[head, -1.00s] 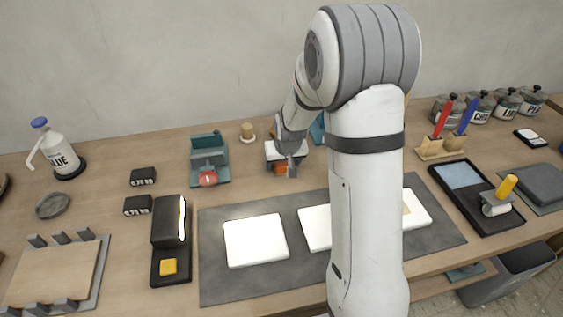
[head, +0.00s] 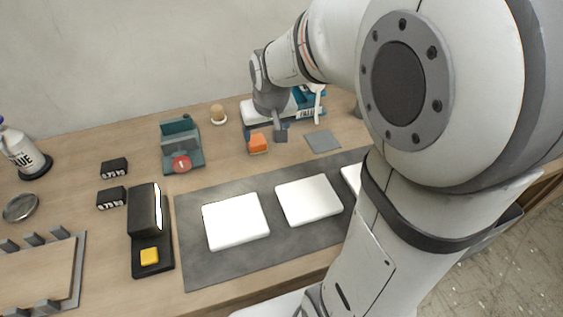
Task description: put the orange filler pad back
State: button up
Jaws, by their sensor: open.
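The orange filler pad (head: 258,143) is a small orange block with a paler lower edge. It appears to rest on the wooden table, behind the grey mat. My gripper (head: 265,133) is open and points down right at the pad. One dark finger is at the pad's left rear and the other at its right. The pad shows in front of and between them, and I cannot tell whether either finger touches it. A flat grey square (head: 322,141) lies to the right of the gripper. A teal holder (head: 311,104) with lettering stands behind, partly hidden by my arm.
White panels (head: 236,221) lie on the grey mat (head: 200,274) in front. A black unit with a yellow block (head: 149,256) is at front left. My arm hides the right side.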

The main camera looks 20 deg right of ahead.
jog(key=s+r+g, duration=0.1)
jog(key=s, duration=1.6)
jog(key=shift+a+r, duration=0.15)
jog(key=shift+c, duration=0.2)
